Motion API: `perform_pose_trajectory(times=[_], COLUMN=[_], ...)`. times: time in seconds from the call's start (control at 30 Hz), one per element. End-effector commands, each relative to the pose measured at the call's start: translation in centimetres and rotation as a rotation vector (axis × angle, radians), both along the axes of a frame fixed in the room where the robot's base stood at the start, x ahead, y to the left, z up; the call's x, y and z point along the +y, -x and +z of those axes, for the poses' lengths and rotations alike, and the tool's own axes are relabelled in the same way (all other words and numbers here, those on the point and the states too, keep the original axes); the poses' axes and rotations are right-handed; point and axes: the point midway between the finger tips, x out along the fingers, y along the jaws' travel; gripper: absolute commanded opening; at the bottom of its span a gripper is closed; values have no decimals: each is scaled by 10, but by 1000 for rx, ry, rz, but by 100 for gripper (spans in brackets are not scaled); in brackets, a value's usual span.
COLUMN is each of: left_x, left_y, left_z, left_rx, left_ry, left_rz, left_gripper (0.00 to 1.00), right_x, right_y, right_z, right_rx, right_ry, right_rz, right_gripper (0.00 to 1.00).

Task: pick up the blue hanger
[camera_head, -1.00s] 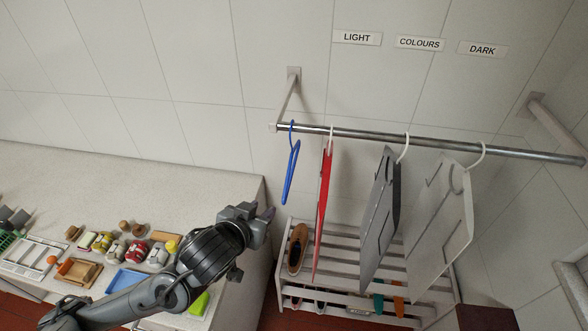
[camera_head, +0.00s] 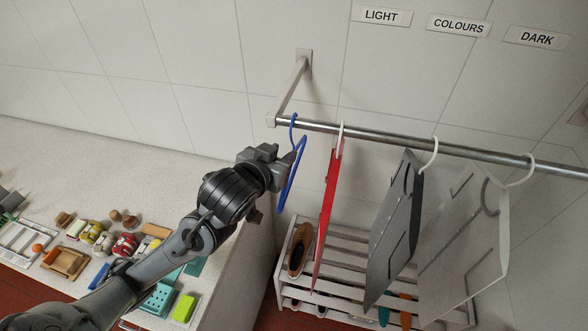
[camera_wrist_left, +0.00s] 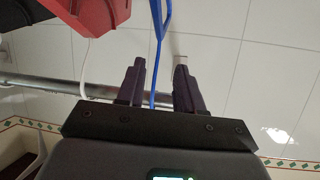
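The blue hanger (camera_head: 291,174) hangs by its hook from the left end of the metal rail (camera_head: 400,144). My left gripper (camera_head: 293,156) is at the upper part of the hanger, just below the rail. In the left wrist view, the two dark fingers of my left gripper (camera_wrist_left: 157,84) are apart. The blue hanger (camera_wrist_left: 160,35) runs down between them, with space on both sides. My right gripper is not in view.
A red garment (camera_head: 327,215) hangs close to the right of the blue hanger, then a dark grey one (camera_head: 392,230) and a light grey one (camera_head: 465,235). A white slatted shoe rack (camera_head: 345,252) stands below. A counter (camera_head: 130,180) with several small items is at left.

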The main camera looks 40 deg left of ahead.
Motion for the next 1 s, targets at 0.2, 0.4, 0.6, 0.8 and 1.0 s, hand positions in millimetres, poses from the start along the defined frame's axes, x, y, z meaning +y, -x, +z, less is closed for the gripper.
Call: perform_pose_trajectory(times=[0.2, 0.4, 0.6, 0.8, 1.0], left_x=[6, 8, 12, 17, 18], left_y=[-21, -28, -50, -68, -72], left_z=[-8, -11, -20, -29, -32], left_rx=[2, 2, 3, 1, 1], left_ry=[-1, -2, -1, -1, -2], left_rz=[1, 0, 0, 1, -1], left_gripper=[36, 36, 36, 36, 36], right_x=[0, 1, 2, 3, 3], right_y=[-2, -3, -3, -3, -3], right_z=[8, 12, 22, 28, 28], right_rx=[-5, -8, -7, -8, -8], right_ry=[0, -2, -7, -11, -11], right_rz=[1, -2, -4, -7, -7], right_gripper=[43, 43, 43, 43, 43])
